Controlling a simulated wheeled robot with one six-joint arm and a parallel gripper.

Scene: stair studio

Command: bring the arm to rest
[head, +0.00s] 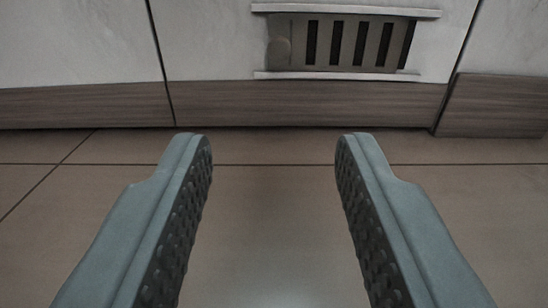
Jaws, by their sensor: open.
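My gripper (273,145) shows in the head view with its two grey-green fingers wide apart. The fingers have dark, studded inner pads. Nothing is between them; only floor shows in the gap. The fingers point toward the base of a white-fronted unit, and how far off it is I cannot tell. The rest of my arm is out of view.
A pale cabinet front (210,45) with a brown wood-look plinth (310,103) runs across the top. A metal vent grille (345,42) with dark slots is set in it. The brown tiled floor (270,220) is clear where visible.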

